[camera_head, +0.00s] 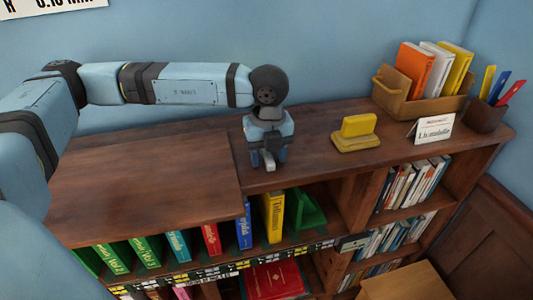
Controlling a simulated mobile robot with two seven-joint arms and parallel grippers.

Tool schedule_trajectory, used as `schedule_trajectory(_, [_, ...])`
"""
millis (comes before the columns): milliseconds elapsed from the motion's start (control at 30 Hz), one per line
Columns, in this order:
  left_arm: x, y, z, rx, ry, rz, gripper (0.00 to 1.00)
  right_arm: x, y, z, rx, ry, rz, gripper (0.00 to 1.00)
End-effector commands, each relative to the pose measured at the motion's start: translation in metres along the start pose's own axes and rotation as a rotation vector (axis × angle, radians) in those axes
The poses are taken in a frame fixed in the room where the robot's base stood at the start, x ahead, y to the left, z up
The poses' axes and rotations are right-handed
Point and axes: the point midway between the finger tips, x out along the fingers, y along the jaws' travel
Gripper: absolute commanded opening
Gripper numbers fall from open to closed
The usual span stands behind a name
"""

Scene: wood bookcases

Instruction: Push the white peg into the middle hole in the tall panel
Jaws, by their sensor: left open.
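My left gripper (268,165) points down over the middle of the bookcase top, at the right end of the raised wooden board. It is open. A small pale grey piece shows between its fingers; I cannot tell whether it is the white peg or part of the gripper. I cannot make out a tall panel with holes in this view. My right gripper is not in view.
The wooden bookcase (310,165) carries a raised board (140,180) on the left. A yellow block (357,125), a card sign (432,129), a book box (420,103) and a pen cup (484,117) stand right. Coloured books fill the shelf below.

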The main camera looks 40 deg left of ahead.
Motion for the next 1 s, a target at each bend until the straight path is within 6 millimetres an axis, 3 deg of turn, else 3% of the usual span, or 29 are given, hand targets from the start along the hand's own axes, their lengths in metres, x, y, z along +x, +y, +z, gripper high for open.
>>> schedule_trajectory(133, [0.0, 0.0, 0.0, 0.0, 0.0, 0.0, 0.49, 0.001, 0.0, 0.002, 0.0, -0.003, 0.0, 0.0])
schedule_trajectory(300, [0.0, 0.0, 0.0, 0.0, 0.0, 0.0, 0.1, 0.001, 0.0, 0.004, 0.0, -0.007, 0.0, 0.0])
schedule_trajectory(367, [0.0, 0.0, 0.0, 0.0, 0.0, 0.0, 0.0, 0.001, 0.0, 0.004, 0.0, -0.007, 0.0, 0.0])
schedule_trajectory(767, [-0.002, 0.0, 0.0, 0.0, 0.0, 0.0, 0.0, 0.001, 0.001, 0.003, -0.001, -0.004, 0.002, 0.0])
schedule_trajectory(1000, [-0.024, -0.001, 0.0, 0.0, -0.001, -0.002, 0.0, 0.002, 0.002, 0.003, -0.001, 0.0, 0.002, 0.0])
